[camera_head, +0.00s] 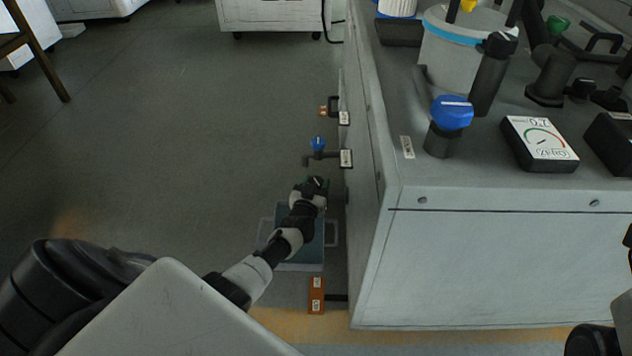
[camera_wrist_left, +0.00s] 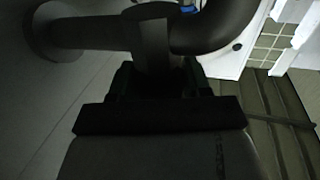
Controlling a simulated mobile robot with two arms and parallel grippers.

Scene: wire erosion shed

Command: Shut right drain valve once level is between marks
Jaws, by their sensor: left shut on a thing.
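My left gripper (camera_head: 314,186) is beside the cabinet's left side wall, above a blue-grey bin (camera_head: 290,262) on the floor. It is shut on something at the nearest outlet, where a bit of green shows. The jaws hide most of that valve, so its handle position cannot be told. In the left wrist view the dark jaws (camera_wrist_left: 163,88) are shut at a grey curved pipe (camera_wrist_left: 215,25). Farther along the wall is a blue-handled valve (camera_head: 318,144), and beyond it a red-orange one (camera_head: 329,109). No liquid level or marks can be made out. My right gripper is out of view.
The cabinet (camera_head: 480,265) fills the right side. An orange labelled block (camera_head: 316,295) lies near the bin. The floor to the left is clear.

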